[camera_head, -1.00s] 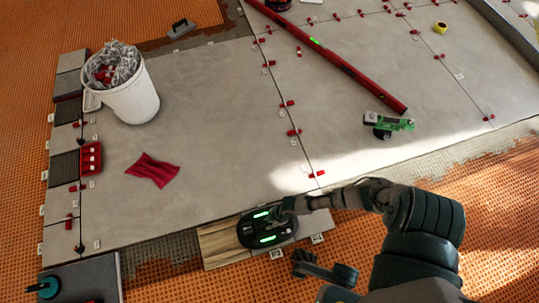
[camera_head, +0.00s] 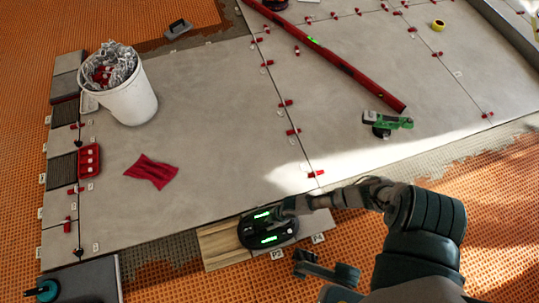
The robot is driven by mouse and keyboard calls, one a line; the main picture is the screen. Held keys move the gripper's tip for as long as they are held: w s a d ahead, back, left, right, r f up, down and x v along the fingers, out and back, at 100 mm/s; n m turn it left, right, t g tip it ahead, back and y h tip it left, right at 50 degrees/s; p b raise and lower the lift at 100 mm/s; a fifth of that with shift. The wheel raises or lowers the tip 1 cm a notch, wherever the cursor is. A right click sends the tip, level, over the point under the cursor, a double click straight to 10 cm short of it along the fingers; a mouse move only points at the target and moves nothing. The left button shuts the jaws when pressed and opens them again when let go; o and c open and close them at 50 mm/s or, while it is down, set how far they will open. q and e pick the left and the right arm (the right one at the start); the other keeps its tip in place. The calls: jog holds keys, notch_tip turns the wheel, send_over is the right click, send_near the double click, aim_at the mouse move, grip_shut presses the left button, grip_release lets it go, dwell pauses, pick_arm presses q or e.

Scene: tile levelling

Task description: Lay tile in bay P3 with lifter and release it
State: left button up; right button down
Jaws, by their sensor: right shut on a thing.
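The lifter (camera_head: 268,240), a dark oval device with two green lit displays, rests on a wood-look tile (camera_head: 219,243) at the front edge of the floor. The label P3 (camera_head: 277,254) stands just in front of this tile, which lies flat as far as I can see. My right gripper (camera_head: 284,208) is shut on the lifter from the right; its fingers partly merge with the dark device. The lifter hides the tile's middle, and contact with the bed beneath cannot be seen. My left gripper is out of view.
A pale piece (camera_head: 320,222) lies right of the lifter by label P4 (camera_head: 318,238). Combed mortar (camera_head: 172,257) shows to the left. A white bucket (camera_head: 132,97), red cloth (camera_head: 152,171), red level (camera_head: 345,69) and green grinder (camera_head: 386,122) sit on the grey tiles.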

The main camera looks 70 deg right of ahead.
jog(key=shift+w+r, duration=0.15)
jog(key=shift+w, duration=0.05)
dwell(0.3)
jog(key=shift+f+b, duration=0.3)
jog(key=shift+f, duration=0.15)
dwell(0.6)
